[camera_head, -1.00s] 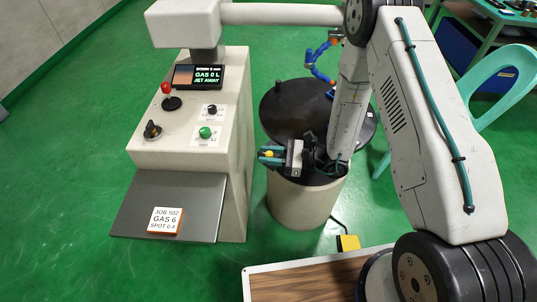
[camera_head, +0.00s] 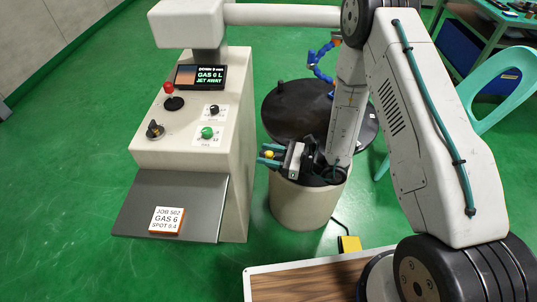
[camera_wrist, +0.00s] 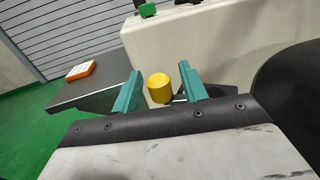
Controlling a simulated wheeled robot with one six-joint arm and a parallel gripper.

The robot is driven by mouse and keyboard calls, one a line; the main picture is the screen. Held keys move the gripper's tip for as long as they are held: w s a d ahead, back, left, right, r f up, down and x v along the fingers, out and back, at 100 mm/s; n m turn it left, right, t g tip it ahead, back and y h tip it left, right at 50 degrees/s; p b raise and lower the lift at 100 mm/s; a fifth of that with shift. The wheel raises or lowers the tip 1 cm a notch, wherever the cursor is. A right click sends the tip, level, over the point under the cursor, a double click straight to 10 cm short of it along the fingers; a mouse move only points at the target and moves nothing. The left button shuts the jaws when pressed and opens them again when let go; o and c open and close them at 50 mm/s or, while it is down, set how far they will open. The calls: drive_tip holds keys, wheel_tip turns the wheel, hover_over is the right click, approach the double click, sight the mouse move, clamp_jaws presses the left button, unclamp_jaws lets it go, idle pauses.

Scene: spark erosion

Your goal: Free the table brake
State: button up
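My gripper (camera_head: 268,155) has teal fingers and sits at the near left rim of the round black table (camera_head: 290,105). In the wrist view my gripper (camera_wrist: 160,90) is open, with one finger on each side of a yellow knob (camera_wrist: 159,88). Narrow gaps show between the knob and both fingers. The yellow knob (camera_head: 269,154) also shows in the head view. I cannot tell for certain that it is the table brake's handle; its mount is mostly hidden behind my gripper.
A cream console (camera_head: 195,110) with a red-topped lever (camera_head: 169,90), a green button (camera_head: 207,132) and a screen reading "GAS 0 L, JET AWAY" stands left of the table. A job card (camera_head: 166,220) lies on its grey shelf. A blue hose (camera_head: 318,70) rises behind the table.

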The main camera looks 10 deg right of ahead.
drive_tip(key=shift+d, duration=0.15)
drive_tip(key=v, duration=0.7)
drive_tip(key=shift+d, duration=0.25)
drive_tip(key=shift+s, duration=0.15)
